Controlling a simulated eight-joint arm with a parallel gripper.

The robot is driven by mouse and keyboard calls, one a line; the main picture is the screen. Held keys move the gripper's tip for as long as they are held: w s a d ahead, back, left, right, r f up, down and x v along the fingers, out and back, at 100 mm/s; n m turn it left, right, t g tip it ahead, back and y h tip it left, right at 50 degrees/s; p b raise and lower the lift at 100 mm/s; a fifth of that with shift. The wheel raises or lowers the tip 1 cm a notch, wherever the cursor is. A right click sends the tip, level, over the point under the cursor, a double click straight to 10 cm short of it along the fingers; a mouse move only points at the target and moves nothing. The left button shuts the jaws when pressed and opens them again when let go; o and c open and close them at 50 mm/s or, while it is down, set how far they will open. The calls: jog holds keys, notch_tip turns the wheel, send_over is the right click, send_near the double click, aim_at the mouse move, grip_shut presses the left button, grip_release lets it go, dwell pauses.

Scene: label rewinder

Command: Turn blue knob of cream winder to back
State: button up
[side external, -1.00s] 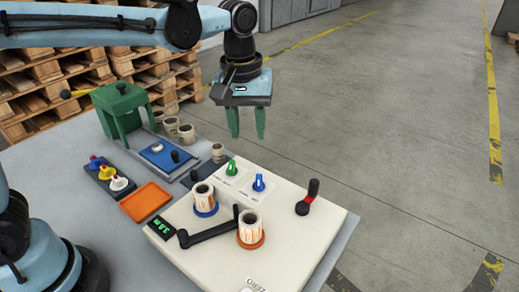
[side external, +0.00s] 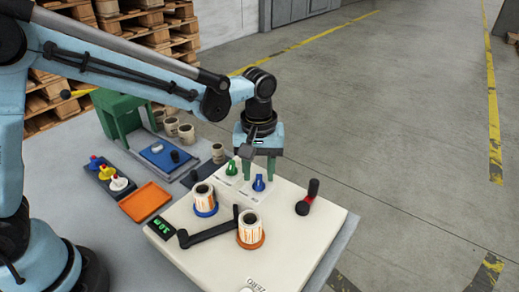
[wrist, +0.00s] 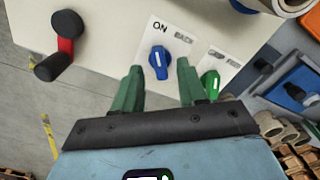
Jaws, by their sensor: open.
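The cream winder (side external: 318,222) has a blue knob (side external: 259,183) on a white label plate, beside a green knob (side external: 232,167). In the wrist view the blue knob (wrist: 158,62) has a pale mark on its grip, and its long side runs roughly up and down the picture. "ON" and a blurred word that looks like "BACK" are printed beyond it. My gripper (side external: 260,177) is open above the plate, its green fingers on either side of the blue knob. In the wrist view my gripper (wrist: 159,67) has a gap to the knob on both sides. Nothing is held.
A black and red lever (side external: 308,198) stands right of the knobs. Two spools, one on a blue base (side external: 205,207) and one on an orange base (side external: 250,236), and a black crank arm (side external: 207,230) are nearer the camera. The green knob (wrist: 209,84) lies close to one finger.

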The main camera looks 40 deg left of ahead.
jog(key=shift+f, duration=0.9)
grip_shut()
jog(key=m, duration=1.3)
jog(key=shift+m, duration=0.4)
